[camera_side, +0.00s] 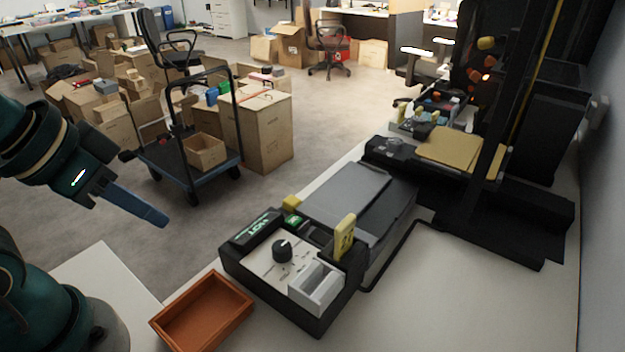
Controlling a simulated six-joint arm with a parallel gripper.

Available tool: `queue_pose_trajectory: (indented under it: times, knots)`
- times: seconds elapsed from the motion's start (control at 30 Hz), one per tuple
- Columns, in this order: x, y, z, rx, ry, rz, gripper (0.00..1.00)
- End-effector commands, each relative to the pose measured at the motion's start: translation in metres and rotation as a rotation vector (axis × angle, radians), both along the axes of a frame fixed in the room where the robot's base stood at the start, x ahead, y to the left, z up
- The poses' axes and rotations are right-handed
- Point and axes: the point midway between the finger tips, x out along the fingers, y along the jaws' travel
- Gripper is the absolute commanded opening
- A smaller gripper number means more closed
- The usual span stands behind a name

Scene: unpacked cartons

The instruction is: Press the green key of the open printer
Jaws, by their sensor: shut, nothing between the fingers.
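The printer (265,262) stands on the white worktop, a dark body with a pale control panel at its front. A small green key (293,221) sits at the panel's back edge, beside a dark display (257,229) with green lettering. A black knob (282,250) is in the middle of the panel. A yellow tag-like piece (344,237) stands upright at the right. My gripper (160,217) is at the left, shut and empty, its blue fingers pointing down and right. It is well apart from the printer and the green key.
An empty orange-brown tray (203,315) lies in front of the printer. A dark upright frame (500,130) stands behind to the right. A cart (183,157) and cartons (262,130) are on the floor beyond.

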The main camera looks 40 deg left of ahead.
Motion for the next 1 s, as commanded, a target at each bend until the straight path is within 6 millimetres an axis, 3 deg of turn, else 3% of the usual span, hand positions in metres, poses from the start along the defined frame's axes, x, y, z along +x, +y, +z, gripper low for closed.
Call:
queue_pose_trajectory:
  times: [0.67, 0.77, 1.0]
  knots:
    - [0.001, 0.001, 0.001, -0.002, -0.008, 0.012, 0.0]
    - [0.012, 0.01, 0.01, 0.035, -0.06, 0.03, 0.0]
    - [0.074, 0.025, 0.042, 0.233, -0.193, -0.058, 0.0]
